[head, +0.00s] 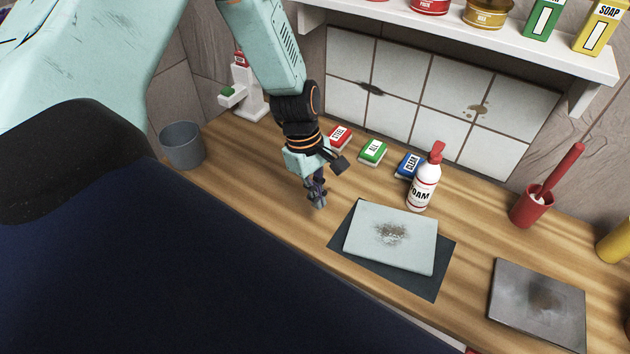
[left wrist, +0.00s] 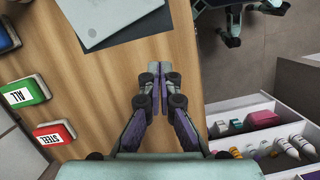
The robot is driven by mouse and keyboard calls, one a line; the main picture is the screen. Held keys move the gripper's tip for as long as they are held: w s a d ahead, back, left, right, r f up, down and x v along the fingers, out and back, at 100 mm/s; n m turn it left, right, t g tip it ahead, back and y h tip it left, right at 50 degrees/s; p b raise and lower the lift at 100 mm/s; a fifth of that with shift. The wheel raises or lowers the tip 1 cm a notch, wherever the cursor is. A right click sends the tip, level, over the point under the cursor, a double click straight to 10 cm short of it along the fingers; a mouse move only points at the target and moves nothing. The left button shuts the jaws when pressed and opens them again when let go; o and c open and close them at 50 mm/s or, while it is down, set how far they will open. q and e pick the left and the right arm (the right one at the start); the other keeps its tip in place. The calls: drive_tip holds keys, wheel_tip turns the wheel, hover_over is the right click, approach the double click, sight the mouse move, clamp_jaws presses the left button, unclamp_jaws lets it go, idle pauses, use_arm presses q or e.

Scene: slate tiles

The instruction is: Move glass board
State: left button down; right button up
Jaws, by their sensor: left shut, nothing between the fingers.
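The glass board (head: 395,240) is a pale plate with a brown-grey stain in its middle. It lies on a dark slate-grey mat (head: 422,284), to the right of my left gripper. My left gripper (head: 318,203) points down over the wooden counter, shut and empty, apart from the board. In the left wrist view the shut fingertips (left wrist: 160,72) are over bare wood. Part of the pale board (left wrist: 100,15) and its mat (left wrist: 142,34) show at the top there. My right gripper is not in the head view.
A foam bottle (head: 423,182) stands right behind the board. Red, green and blue sponges (head: 373,152) lie along the back. A stained metal plate (head: 538,303), a red cup with a brush (head: 531,207) and a grey cup (head: 182,146) also stand on the counter. A shelf (head: 470,35) hangs above.

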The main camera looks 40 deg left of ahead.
use_arm(q)
drive_tip(key=r, duration=0.1)
drive_tip(key=m+t+y+b, duration=0.45)
drive_tip(key=m+b, duration=0.45)
drive_tip(key=b, duration=0.4)
hover_over(358, 197)
drive_tip(key=shift+g+y, duration=0.25)
drive_tip(key=shift+g, duration=0.2)
drive_tip(key=x, duration=0.5)
drive_tip(key=b+x, duration=0.1)
drive_tip(key=x, duration=0.3)
drive_tip(key=shift+s+d+f+b, duration=0.15)
drive_tip(key=shift+f+b, duration=0.15)
drive_tip(key=shift+f, duration=0.2)
drive_tip(key=shift+s+d+r, duration=0.1)
drive_tip(key=shift+s+d, duration=0.45)
drive_tip(key=shift+s, duration=0.25)
drive_tip(key=shift+s+d, duration=0.55)
drive_tip(key=shift+s, duration=0.3)
drive_tip(key=shift+w+a, duration=0.1)
drive_tip(key=shift+a, duration=0.05)
